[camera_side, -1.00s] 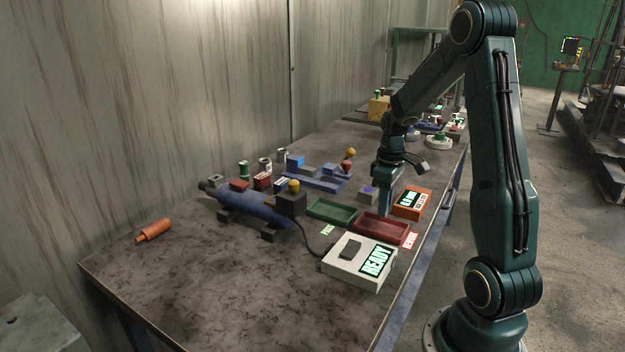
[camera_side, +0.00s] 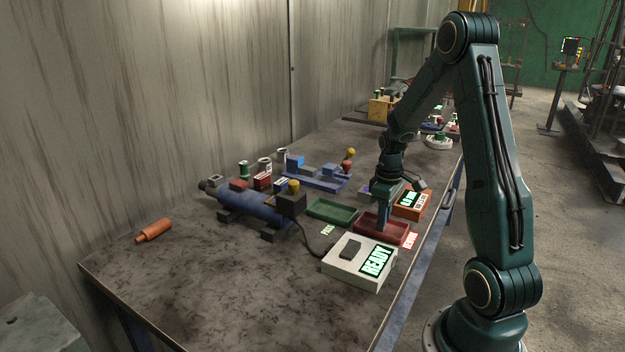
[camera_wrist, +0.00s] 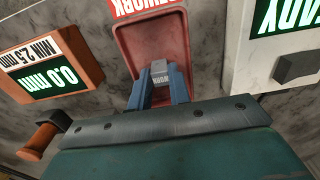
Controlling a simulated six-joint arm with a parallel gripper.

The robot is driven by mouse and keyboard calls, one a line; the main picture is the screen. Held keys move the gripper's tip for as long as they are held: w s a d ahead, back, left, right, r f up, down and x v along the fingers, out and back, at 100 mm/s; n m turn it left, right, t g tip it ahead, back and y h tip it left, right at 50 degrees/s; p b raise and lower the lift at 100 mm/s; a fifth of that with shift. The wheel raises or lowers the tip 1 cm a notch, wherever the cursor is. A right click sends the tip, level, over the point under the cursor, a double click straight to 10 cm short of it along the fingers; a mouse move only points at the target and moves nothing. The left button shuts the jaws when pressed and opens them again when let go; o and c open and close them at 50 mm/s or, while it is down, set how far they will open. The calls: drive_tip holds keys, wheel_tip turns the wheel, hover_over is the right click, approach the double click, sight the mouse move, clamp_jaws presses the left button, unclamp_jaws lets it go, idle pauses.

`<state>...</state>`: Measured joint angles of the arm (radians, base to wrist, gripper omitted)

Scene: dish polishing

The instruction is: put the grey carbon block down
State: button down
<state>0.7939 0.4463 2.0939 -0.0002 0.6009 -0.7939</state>
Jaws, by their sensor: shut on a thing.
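The grey carbon block (camera_wrist: 159,73) is between my gripper's two blue fingers in the wrist view, with dark lettering on its face. My gripper (camera_wrist: 160,88) is shut on it. The block is over the red tray (camera_wrist: 124,45), near the tray's end closest to the wrist camera. I cannot tell whether the block touches the tray floor. In the side view, my gripper (camera_side: 382,226) points down at the red tray (camera_side: 399,240), and its fingers hide the block.
A green tray (camera_side: 333,211) lies left of the red one. The white READY box (camera_side: 345,272) stands in front, and an orange gauge with a display (camera_side: 411,204) stands behind. A blue motor-like cylinder (camera_side: 250,208) lies further left.

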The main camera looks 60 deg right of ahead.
drive_tip(key=c, duration=1.3)
unclamp_jaws()
wheel_tip(320, 180, up, 12)
drive_tip(key=shift+r, duration=0.15)
drive_tip(key=shift+a, duration=0.1)
drive_tip(key=a+r+t+h, duration=0.1)
drive_tip(key=a+r, duration=0.3)
drive_tip(key=a, duration=0.4)
drive_tip(key=a+r+t, duration=0.2)
drive_tip(key=a+r, duration=0.2)
drive_tip(key=a, duration=0.4)
drive_tip(key=s+a+t+y, duration=0.1)
drive_tip(key=s+a+t, duration=0.1)
drive_tip(key=s+a, duration=0.7)
drive_tip(key=shift+s+a+r+t, duration=0.15)
drive_tip(key=shift+a+r+t, duration=0.15)
drive_tip(key=shift+a, duration=0.85)
